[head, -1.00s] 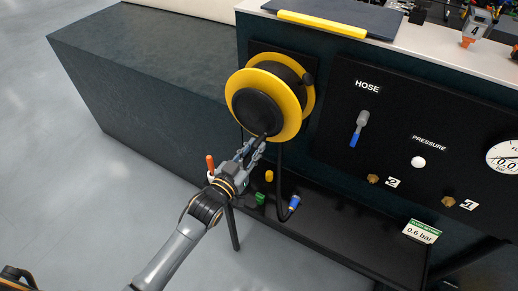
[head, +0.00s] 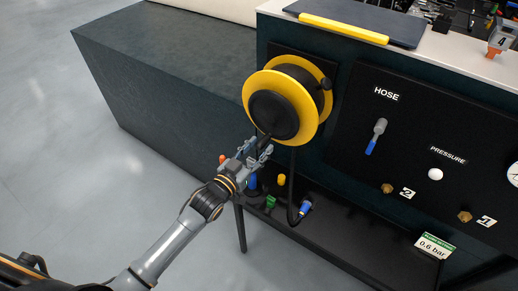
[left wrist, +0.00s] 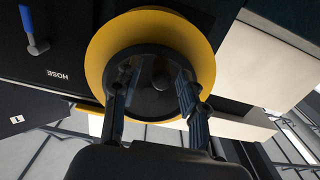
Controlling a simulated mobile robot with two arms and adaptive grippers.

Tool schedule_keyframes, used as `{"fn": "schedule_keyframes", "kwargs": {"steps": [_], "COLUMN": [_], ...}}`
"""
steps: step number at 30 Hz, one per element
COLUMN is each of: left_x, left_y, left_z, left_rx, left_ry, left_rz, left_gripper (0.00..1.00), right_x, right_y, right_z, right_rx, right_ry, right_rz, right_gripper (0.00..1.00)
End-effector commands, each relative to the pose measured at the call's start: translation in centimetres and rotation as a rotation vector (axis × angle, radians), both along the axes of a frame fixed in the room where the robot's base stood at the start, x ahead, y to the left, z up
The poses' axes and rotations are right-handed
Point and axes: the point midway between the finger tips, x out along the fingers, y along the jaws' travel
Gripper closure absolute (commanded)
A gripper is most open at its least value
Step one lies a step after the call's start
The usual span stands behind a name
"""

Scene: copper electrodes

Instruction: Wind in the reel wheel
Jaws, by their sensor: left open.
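The hose reel (head: 304,132) has yellow flanges and a black round hub (head: 272,115), mounted on the dark bench front. It also shows in the left wrist view (left wrist: 202,48), with the hub between the fingers in the picture. A black handle (head: 264,141) projects near the hub's lower edge, close to the fingertips. My left gripper (head: 260,148) is open, just in front of and below the hub; whether it touches the handle I cannot tell. It also shows in the left wrist view (left wrist: 150,88). My right gripper is out of view.
A black hose (head: 291,185) hangs below the reel to a blue-ended fitting (head: 305,208) on the low shelf (head: 340,240). Yellow (head: 281,180) and green (head: 270,202) fittings stand nearby. The HOSE lever (head: 376,137) is on the panel to the right.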

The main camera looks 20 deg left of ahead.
Motion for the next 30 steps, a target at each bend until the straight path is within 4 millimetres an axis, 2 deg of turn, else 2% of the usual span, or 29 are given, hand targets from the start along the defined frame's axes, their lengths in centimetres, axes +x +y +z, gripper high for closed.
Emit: {"fn": "schedule_keyframes", "kwargs": {"steps": [5, 20, 30], "left_x": [-0.7, -5.3, -5.6], "left_y": [0.3, 1.9, 2.0], "left_z": [0.2, 0.2, 0.1], "left_rx": [0.000, 0.001, 0.000], "left_ry": [0.001, -0.001, -0.003], "left_rz": [0.000, 0.000, 0.000], "left_gripper": [0.57, 0.57, 0.57], "right_x": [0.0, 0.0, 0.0], "right_y": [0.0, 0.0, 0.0], "right_z": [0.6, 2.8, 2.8], "right_rx": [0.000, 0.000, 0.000], "right_ry": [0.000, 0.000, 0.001], "right_rz": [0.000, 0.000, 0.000], "right_gripper": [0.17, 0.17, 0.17]}}
